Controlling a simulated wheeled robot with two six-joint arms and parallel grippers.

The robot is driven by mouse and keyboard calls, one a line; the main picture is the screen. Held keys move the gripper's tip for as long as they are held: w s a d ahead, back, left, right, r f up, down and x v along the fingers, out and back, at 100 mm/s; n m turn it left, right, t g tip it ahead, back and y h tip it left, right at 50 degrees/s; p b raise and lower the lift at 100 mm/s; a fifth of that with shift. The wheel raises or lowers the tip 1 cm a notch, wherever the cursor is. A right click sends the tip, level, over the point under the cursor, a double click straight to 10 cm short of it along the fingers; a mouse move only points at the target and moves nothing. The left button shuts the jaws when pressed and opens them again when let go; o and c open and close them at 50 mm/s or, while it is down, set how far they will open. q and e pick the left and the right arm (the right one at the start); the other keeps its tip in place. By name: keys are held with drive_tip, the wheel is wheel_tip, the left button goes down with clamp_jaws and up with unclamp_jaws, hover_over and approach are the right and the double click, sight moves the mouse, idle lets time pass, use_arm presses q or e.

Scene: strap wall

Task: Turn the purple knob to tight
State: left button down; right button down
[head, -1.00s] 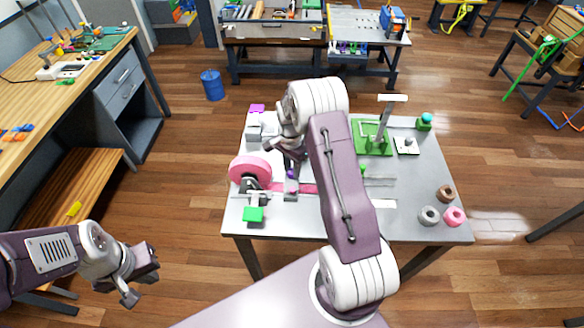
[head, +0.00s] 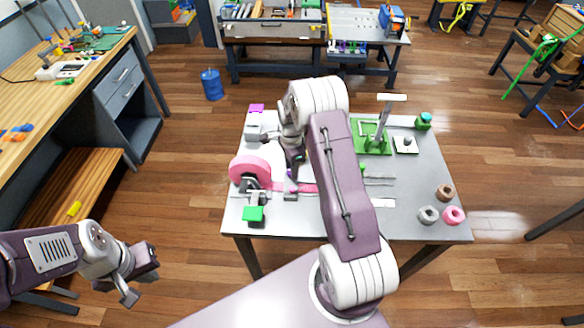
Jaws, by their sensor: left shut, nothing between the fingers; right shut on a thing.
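The purple knob (head: 292,188) shows as a small patch above a small grey block (head: 291,196) on the grey table, on the pink strap. My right gripper (head: 293,176) reaches down over the knob from behind my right arm. It is shut on the purple knob, though its fingers hide most of it. My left gripper (head: 141,277) is at the lower left, away from the table, shut and empty. Which way the knob points cannot be told.
A pink strap roll (head: 249,170) stands left of the knob, with a green block (head: 253,214) in front. A green fixture (head: 372,137) with an upright lever stands at the back right. The table's front middle is clear.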

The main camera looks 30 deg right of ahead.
drive_tip(key=c, duration=1.1)
unclamp_jaws()
wheel_tip(320, 180, up, 9)
drive_tip(key=b, duration=0.1)
drive_tip(key=shift+w, duration=0.15)
drive_tip(key=shift+a, duration=0.1)
